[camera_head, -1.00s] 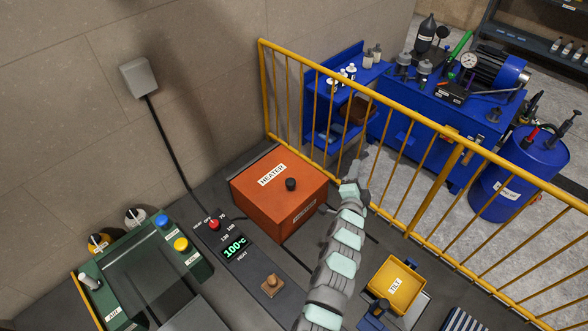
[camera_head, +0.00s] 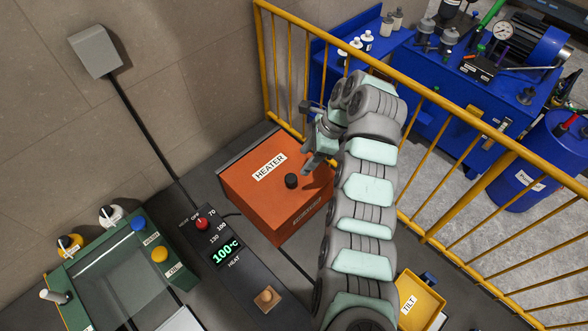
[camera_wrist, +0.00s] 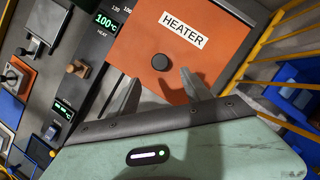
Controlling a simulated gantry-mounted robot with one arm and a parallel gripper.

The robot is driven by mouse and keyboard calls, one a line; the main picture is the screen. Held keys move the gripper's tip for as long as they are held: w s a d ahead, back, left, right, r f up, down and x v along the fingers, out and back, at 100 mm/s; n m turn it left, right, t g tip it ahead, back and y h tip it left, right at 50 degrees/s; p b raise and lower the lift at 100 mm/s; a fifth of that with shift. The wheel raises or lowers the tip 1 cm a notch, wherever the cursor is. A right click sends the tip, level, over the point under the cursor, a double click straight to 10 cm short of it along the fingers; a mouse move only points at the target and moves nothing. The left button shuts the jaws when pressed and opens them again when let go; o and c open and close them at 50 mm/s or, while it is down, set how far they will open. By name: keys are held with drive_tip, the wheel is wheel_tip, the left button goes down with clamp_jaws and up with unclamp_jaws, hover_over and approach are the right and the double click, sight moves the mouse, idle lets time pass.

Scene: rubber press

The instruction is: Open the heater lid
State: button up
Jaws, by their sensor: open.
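The orange heater (camera_head: 250,200) stands in the middle of the head view. Its lid (camera_head: 272,162) is down and carries a HEATER label and a round black knob (camera_head: 291,181). My gripper (camera_head: 308,165) is over the lid's right side, close to the knob but apart from it. In the wrist view the knob (camera_wrist: 160,62) lies beyond and between the two spread fingertips (camera_wrist: 160,85), with nothing held between them. The orange lid (camera_wrist: 205,60) fills the upper middle of that view.
A yellow railing (camera_head: 400,120) runs behind and right of the heater. A control panel (camera_head: 225,250) reading 100°C lies at its left, with a green station (camera_head: 110,260) beyond. A yellow TILT box (camera_head: 418,300) stands at lower right. Blue workbenches stand behind the railing.

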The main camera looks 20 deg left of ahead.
sight(291, 178)
drive_tip(key=x, duration=0.8)
drive_tip(key=shift+s+a+f+p, duration=0.1)
drive_tip(key=shift+s+f+p, duration=0.1)
drive_tip(key=shift+f+p, duration=0.15)
drive_tip(key=shift+x, duration=0.8)
drive_tip(key=shift+w, duration=0.2)
clamp_jaws()
